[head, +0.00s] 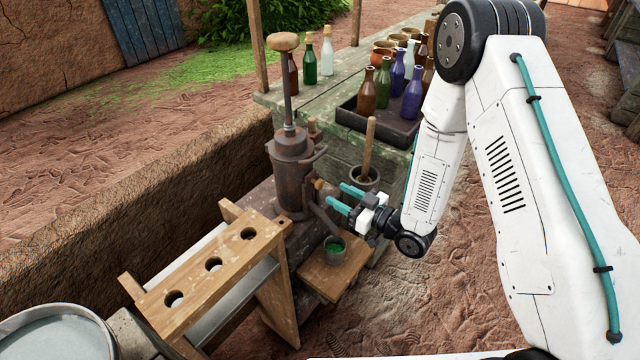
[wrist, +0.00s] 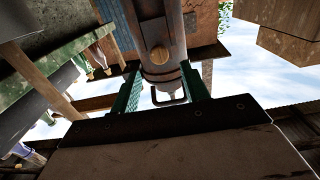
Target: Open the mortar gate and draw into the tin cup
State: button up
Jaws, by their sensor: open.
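A rusty metal pump (head: 288,180) with a round wooden knob on its upright rod stands on a bench. A small wooden knob (head: 319,184) sits on its side above a sloping spout; a wooden knob also shows in the wrist view (wrist: 159,54), in front of the dark metal body. The tin cup (head: 335,257) stands upright below the spout with green stuff inside. My gripper (head: 346,198) is open and empty, its teal fingers pointing at the pump, just right of the side knob. In the wrist view its fingers (wrist: 160,92) lie on either side of the pump's outline.
A wooden rack (head: 205,275) with three holes stands at front left, beside a metal basin (head: 55,335). A dark pot (head: 366,182) with a wooden stick stands behind my gripper. A dark tray (head: 380,128) of several bottles sits on the green table (head: 325,95).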

aim_at(321, 185)
jog(key=x, duration=0.7)
jog(key=shift+w+a, duration=0.2)
jog(key=shift+a, duration=0.05)
grip_shut()
jog(key=shift+f, duration=1.95)
jog(key=shift+s, duration=0.1)
grip_release()
jog(key=shift+f, duration=0.1)
